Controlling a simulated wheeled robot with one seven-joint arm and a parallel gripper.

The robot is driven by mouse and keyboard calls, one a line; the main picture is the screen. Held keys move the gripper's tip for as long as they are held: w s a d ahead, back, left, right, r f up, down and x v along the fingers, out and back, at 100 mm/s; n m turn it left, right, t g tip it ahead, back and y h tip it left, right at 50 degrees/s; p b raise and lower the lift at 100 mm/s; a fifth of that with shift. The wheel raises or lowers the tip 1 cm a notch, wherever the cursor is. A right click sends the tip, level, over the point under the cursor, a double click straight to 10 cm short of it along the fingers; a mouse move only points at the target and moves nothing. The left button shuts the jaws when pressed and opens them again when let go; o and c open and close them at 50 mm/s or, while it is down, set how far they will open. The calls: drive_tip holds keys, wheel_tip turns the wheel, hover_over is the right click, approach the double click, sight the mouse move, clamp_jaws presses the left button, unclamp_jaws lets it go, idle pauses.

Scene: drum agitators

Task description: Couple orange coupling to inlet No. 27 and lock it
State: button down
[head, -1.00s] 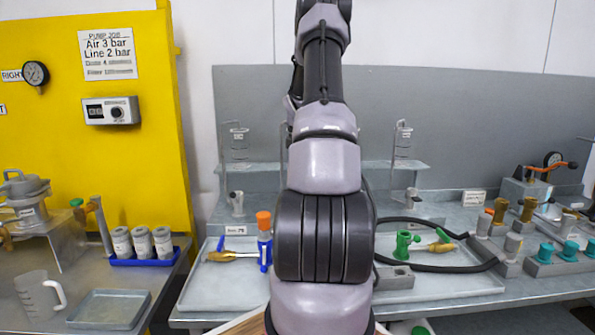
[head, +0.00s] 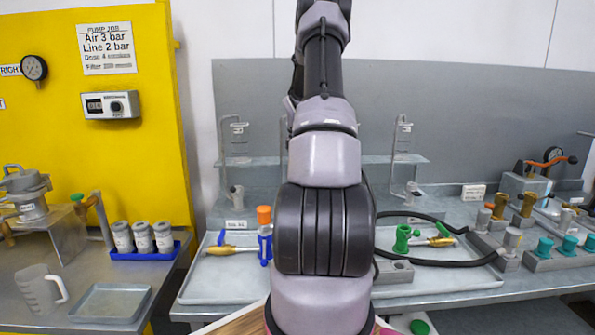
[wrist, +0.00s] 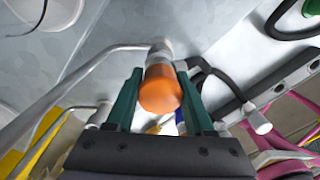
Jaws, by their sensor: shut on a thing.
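An orange cylindrical coupling (wrist: 160,92) fills the space between the dark green fingers of my gripper (wrist: 160,72) in the wrist view. My gripper is shut on it. A grey metal fitting (wrist: 160,49) sits directly beyond the orange piece, in line with it, with a bent grey pipe (wrist: 85,72) running off to the left. I cannot tell whether the two are joined or locked. No number 27 is readable. In the head view my arm hides my gripper. An orange-topped piece with a blue and white body (head: 264,217) stands beside my arm; I cannot tell whether it is separate.
Teal-capped fittings (head: 545,248) stand at the right. Grey canisters (head: 142,237) sit in a blue tray by the yellow panel (head: 60,140). A black hose (wrist: 222,80) also passes near my gripper.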

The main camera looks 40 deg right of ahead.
drive_tip(key=shift+f, duration=0.35)
idle(0.4)
drive_tip(key=shift+c, duration=1)
unclamp_jaws()
drive_tip(key=shift+c, duration=0.4)
drive_tip(key=shift+r, duration=0.1)
drive_tip(key=shift+r, duration=4.95)
